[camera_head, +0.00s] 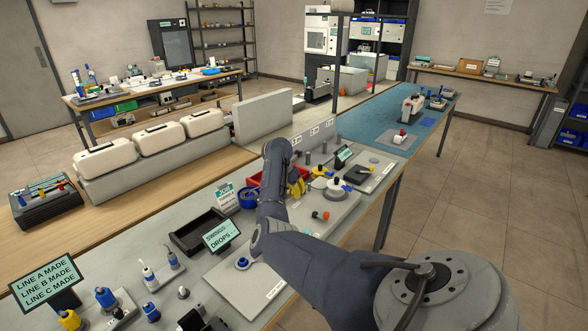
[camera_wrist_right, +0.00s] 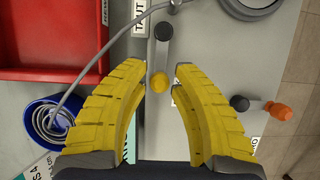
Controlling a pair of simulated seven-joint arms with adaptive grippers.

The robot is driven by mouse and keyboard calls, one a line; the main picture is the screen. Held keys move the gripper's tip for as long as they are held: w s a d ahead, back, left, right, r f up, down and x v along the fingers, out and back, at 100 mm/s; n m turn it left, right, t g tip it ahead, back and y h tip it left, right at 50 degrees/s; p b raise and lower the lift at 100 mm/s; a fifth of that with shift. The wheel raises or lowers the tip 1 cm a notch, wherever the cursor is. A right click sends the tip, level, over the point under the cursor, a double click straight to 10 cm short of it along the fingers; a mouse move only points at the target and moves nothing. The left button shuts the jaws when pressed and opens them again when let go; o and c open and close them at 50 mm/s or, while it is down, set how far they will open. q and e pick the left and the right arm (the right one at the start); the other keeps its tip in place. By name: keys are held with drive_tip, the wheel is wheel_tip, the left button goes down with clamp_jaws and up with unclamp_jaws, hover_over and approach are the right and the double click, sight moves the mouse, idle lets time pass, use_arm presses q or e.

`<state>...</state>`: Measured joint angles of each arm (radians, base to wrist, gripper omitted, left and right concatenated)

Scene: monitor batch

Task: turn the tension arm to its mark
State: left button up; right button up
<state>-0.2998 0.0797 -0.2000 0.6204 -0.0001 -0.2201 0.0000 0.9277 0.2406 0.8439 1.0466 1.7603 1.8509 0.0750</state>
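In the right wrist view a short grey lever with a dark pivot cap and a yellow knob, apparently the tension arm (camera_wrist_right: 160,55), lies on the light plate (camera_wrist_right: 205,45). Its knob (camera_wrist_right: 157,80) is between the yellow fingertips of my right gripper (camera_wrist_right: 160,82), with a gap visible on each side. The gripper is open. In the head view my right gripper (camera_head: 297,187) is over the plate and my arm hides part of the area. My left gripper is out of view.
A second lever with an orange knob (camera_wrist_right: 279,111) is at the right. A red tray (camera_wrist_right: 50,40) and a blue spool (camera_wrist_right: 52,122) with a grey cable are at the left. A white round device (camera_head: 338,190) stands close by. A black tray (camera_head: 199,232) is nearer.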

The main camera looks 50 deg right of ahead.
clamp_jaws()
